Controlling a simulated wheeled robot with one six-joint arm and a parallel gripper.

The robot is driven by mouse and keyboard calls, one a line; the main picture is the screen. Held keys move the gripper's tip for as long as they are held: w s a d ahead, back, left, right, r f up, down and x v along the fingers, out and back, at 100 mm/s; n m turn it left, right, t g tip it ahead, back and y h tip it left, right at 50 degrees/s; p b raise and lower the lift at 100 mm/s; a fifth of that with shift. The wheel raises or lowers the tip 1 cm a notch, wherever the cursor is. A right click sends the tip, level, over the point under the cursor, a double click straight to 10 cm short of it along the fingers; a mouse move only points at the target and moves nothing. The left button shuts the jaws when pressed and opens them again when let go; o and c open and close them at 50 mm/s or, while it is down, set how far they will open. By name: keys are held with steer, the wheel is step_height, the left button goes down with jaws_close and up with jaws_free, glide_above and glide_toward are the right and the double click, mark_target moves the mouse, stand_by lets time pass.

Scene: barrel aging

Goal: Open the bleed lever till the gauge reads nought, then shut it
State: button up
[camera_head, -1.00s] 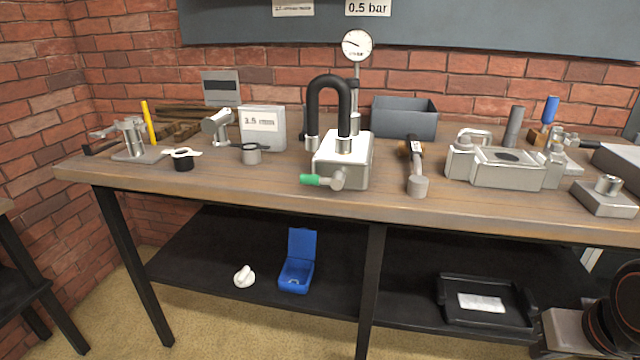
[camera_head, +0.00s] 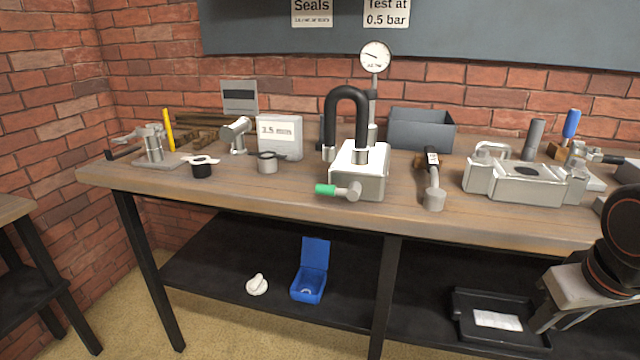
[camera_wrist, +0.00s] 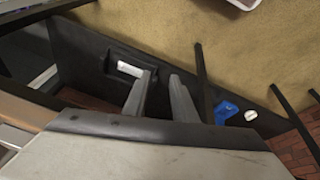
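The bleed lever (camera_head: 326,190) has a green grip and sticks out to the left from the front of a white and grey test block (camera_head: 360,178) on the bench. The round white gauge (camera_head: 376,57) stands on a post behind the block. Its needle is too small to read for certain. A black hose (camera_head: 347,95) arches over the block. My gripper (camera_head: 550,322) is at the lower right, below the bench top and well away from the lever. In the wrist view my gripper (camera_wrist: 160,92) has its two fingers apart with nothing between them.
The lower shelf holds a black tray (camera_head: 465,335), an open blue box (camera_head: 308,290) and a white knob (camera_head: 257,286).

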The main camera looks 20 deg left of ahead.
steer(key=w+a+r+n+h, duration=0.1)
steer(key=w+a+r+n, duration=0.4)
steer(key=w+a+r, duration=0.4)
step_height(320, 180, up, 14)
steer(key=n+t+h, duration=0.1)
steer(key=n+h, duration=0.2)
steer(key=n, duration=0.4)
glide_above(322, 187)
steer(key=s+d, duration=0.3)
steer(key=d, duration=0.1)
steer(key=s+a+r+n+t, duration=0.1)
steer(key=s+a+r, duration=0.15)
steer(key=a, duration=0.35)
steer(key=s+a+r+n, duration=0.1)
steer(key=s+a, duration=0.3)
steer(key=a, duration=0.1)
steer(key=x, duration=1.7)
steer(key=shift+w+d, duration=0.15)
jaws_close()
